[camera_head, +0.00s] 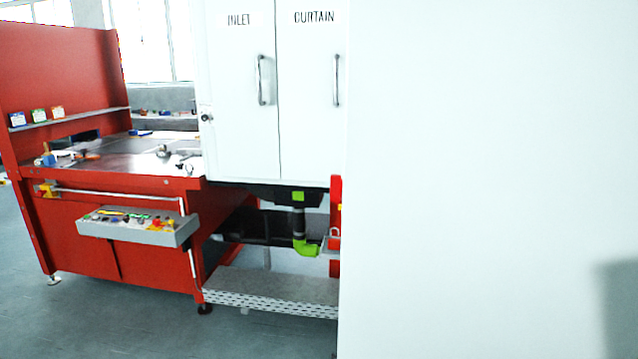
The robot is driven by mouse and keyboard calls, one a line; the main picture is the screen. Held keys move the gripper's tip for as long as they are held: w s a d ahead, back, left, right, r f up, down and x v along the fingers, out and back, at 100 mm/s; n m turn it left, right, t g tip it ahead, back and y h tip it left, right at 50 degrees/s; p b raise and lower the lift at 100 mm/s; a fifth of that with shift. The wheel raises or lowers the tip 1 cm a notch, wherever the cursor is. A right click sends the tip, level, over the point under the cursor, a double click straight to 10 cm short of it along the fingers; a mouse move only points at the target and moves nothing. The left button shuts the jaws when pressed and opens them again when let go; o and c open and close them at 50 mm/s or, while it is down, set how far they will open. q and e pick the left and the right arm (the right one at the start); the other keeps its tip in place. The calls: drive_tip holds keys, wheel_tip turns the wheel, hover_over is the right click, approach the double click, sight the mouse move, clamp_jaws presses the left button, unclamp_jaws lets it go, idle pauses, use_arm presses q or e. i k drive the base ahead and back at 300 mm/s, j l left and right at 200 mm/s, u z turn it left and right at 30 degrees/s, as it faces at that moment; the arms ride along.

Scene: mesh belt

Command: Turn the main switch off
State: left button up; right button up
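I cannot make out a main switch for certain in the head view. A grey control box (128,231) with several small coloured parts on its sloped top hangs at the front of the red machine (105,258); the parts are too small to tell apart. White cabinet doors marked INLET (238,100) and CURTAIN (312,100) stand right of it, both shut, with vertical handles. Neither of my grippers shows in the view.
A large pale, blank surface (480,180) fills the right half and hides what is behind it. A metal worktop (120,160) holds small items. Below the doors are a green pipe elbow (306,247) and a perforated step (270,300). Grey floor (110,325) is clear at lower left.

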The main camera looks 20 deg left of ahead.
sight(336, 182)
drive_tip(key=j+z, duration=0.1)
drive_tip(key=j, duration=0.85)
drive_tip(key=k+j, duration=0.15)
drive_tip(key=j, duration=0.75)
drive_tip(key=i+j, duration=0.25)
drive_tip(key=i+j+z, duration=0.1)
drive_tip(key=i+j, duration=0.15)
drive_tip(key=j, duration=0.25)
drive_tip(key=i+j, duration=0.2)
drive_tip(key=j, duration=0.15)
drive_tip(key=i+j+z, duration=0.15)
drive_tip(key=j, duration=0.25)
drive_tip(key=i, duration=0.1)
